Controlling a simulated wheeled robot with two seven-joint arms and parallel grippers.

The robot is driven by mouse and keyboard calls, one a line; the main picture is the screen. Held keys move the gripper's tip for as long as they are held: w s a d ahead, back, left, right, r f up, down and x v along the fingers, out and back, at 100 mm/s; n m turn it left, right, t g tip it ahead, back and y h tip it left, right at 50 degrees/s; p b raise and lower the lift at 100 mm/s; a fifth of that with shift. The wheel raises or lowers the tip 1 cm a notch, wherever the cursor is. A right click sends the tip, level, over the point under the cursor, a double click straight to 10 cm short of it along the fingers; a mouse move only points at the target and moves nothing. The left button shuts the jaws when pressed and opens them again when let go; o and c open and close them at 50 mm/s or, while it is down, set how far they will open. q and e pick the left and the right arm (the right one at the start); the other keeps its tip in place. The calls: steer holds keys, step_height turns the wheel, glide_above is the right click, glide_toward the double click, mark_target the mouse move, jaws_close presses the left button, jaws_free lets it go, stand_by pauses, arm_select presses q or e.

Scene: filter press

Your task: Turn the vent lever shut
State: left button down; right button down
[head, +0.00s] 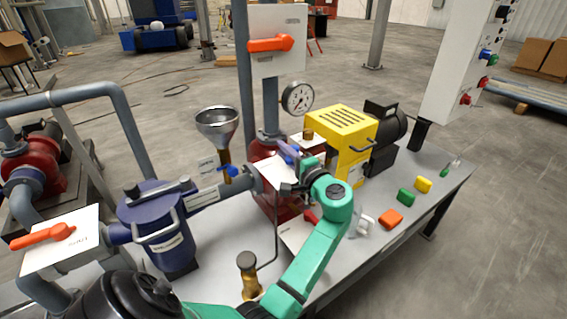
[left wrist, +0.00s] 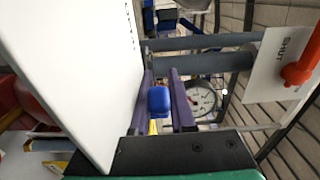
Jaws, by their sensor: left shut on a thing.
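My left gripper (head: 288,152) reaches over the bench to the pump area, beside a white plate (head: 279,171). In the left wrist view its two purple fingers (left wrist: 162,77) are closed around a blue lever handle (left wrist: 158,101). The large white plate (left wrist: 75,65) stands close beside the left finger in that view. In the head view the fingers and wrist hide most of this lever, and I cannot read a vent label. My right gripper is not in view.
A pressure gauge (head: 298,98) and an orange-lever plate (head: 277,43) stand just behind the gripper. A yellow box (head: 342,130) is to its right, a funnel (head: 217,122) and blue strainer (head: 155,220) to its left. Coloured blocks lie on the bench's right part.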

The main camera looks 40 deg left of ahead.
arm_select(q)
steer(key=n+g+b, duration=0.2)
steer(key=g, duration=0.1)
steer(key=d+n+g+b, duration=0.1)
steer(key=g+b, duration=0.1)
steer(key=g, duration=0.1)
steer(key=n+g+b, duration=0.2)
steer(key=shift+s+d+f+n+g+y+b, duration=0.1)
steer(key=shift+d+f+n+g+y+b, duration=0.1)
steer(key=shift+f+n+g+y+b, duration=0.15)
steer(key=shift+d+r+n+g+h+b, duration=0.25)
steer(key=shift+n+g+b, duration=0.45)
steer(key=shift+g, duration=0.3)
steer(key=shift+d+r+n+g+h+b, duration=0.1)
steer(key=shift+n+g+h+b, duration=0.1)
steer(key=shift+n+g+b, duration=0.5)
steer(key=shift+g, duration=0.25)
steer(key=c, duration=0.8)
jaws_free()
steer(key=shift+o, duration=0.2)
